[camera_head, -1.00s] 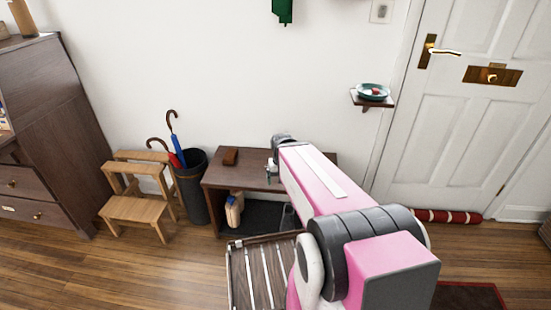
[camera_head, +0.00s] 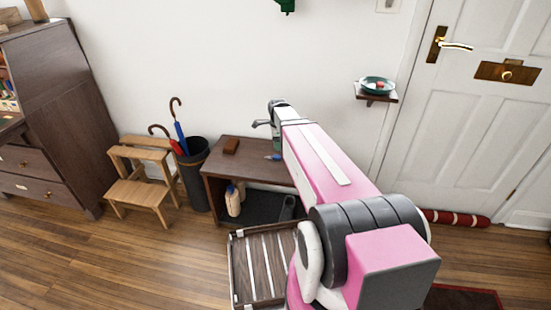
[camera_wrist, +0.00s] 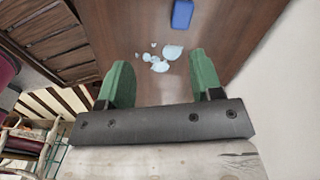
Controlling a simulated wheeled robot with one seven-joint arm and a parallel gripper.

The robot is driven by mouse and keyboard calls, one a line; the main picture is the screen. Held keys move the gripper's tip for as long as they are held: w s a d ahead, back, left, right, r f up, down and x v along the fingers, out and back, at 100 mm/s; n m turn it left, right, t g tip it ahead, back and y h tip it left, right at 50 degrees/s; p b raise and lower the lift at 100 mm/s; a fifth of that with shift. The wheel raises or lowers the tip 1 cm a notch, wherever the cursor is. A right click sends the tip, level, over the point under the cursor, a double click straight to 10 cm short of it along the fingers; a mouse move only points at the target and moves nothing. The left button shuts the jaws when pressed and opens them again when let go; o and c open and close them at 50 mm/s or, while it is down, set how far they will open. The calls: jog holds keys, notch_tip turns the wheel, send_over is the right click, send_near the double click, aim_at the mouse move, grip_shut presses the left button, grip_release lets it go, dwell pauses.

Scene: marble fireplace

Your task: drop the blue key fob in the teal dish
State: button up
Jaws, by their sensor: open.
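The blue key fob appears as a small blue block (camera_wrist: 182,14) on the brown bench top, at the upper edge of the wrist view. In the head view a small blue thing (camera_head: 274,157), likely the fob, lies on the bench beside my arm. In the head view my gripper (camera_head: 264,124) is partly hidden at the arm's far end.
Several pale bluish-white flat pieces (camera_wrist: 160,58) lie on the bench between the fingers in the wrist view. An umbrella stand (camera_head: 194,177) and step stool (camera_head: 142,192) stand left. The small shelf (camera_head: 376,97) juts from the wall.

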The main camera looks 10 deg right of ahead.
aim_at(277, 156)
jog(key=w+f+m, duration=0.1)
jog(key=f, duration=0.2)
jog(key=w+f+m, duration=0.1)
jog(key=f, duration=0.3)
jog(key=w+f+m, duration=0.1)
jog(key=f, duration=0.2)
jog(key=shift+w+d+f, duration=0.15)
jog(key=c, duration=1.1)
jog(key=shift+r, duration=0.2)
jog(key=shift+r, duration=0.6)
notch_tip(277, 156, up, 3)
jog(key=shift+f, duration=0.2)
jog(key=s+a+r, duration=0.5)
jog(key=a+r, duration=0.1)
jog(key=a, duration=0.4)
jog(key=s+d+r+n, duration=0.2)
jog(key=r+n, duration=0.5)
jog(key=s+d+r+n, duration=0.2)
jog(key=d+r+n, duration=0.1)
jog(key=r+n, duration=0.5)
jog(key=s+d+r+n, duration=0.2)
jog(key=d+r+n, duration=0.1)
jog(key=r+n, duration=0.4)
jog(key=shift+s+d+r, duration=0.2)
jog(key=shift+d+r, duration=0.05)
jog(key=shift+r, duration=0.4)
